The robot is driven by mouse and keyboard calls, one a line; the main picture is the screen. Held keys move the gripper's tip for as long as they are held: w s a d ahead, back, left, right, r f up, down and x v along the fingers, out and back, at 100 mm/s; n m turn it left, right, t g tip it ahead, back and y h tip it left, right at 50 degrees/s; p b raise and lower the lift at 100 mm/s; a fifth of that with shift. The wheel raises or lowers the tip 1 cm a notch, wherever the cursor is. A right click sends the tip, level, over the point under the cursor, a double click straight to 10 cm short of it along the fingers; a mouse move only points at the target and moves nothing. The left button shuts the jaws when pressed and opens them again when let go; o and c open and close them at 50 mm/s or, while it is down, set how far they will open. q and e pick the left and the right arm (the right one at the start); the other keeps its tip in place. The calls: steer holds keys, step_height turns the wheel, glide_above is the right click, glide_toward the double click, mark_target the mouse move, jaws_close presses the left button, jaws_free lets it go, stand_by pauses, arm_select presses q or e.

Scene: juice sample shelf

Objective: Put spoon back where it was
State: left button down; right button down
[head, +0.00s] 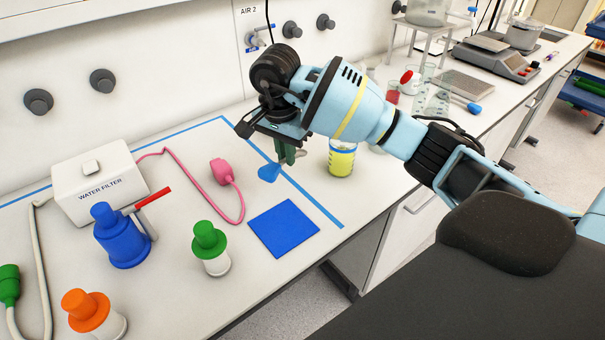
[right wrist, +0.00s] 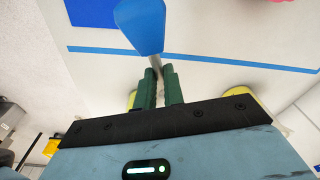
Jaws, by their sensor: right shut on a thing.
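A spoon with a blue end (head: 269,173) is held by my right gripper (head: 287,156) above the white bench, near the blue tape line. The right gripper's green fingers (right wrist: 160,85) are shut on its thin grey shaft in the right wrist view, and the blue end (right wrist: 140,27) points away from the gripper. The far end of the spoon is hidden by the gripper. A jar of yellow content (head: 341,158) stands just right of the gripper. A blue square mat (head: 284,228) lies in front of it. My left gripper is not in view.
A pink plug with cable (head: 222,172), a white water filter box (head: 97,182), a blue bottle (head: 121,238) and a green-capped bottle (head: 210,248) stand left. Beakers, a red-capped item and a scale (head: 496,60) stand behind the arm at right. The bench front edge is near the mat.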

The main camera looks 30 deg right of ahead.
mark_target(306, 153)
steer(key=shift+n+t+h, duration=0.3)
steer(key=shift+t+h, duration=0.2)
steer(key=shift+h, duration=0.4)
steer(key=d, duration=0.2)
steer(key=w+d+r, duration=0.1)
steer(key=d, duration=0.1)
steer(key=d+r, duration=0.1)
steer(key=shift+w+d+r+b, duration=0.2)
steer(key=shift+w+d+b, duration=0.1)
steer(key=shift+d+b, duration=0.1)
steer(key=shift+d+r, duration=0.25)
steer(key=shift+d, duration=0.05)
steer(key=shift+f, duration=0.45)
step_height(306, 153, down, 4)
steer(key=shift+f, duration=0.1)
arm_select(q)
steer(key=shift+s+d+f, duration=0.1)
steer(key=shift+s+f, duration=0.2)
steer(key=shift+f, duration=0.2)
arm_select(e)
steer(key=shift+a+f, duration=0.1)
steer(key=shift+f, duration=0.55)
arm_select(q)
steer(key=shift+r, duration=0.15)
arm_select(e)
steer(key=shift+f, duration=1.8)
steer(key=shift+f, duration=0.15)
steer(key=c, duration=1.5)
jaws_free()
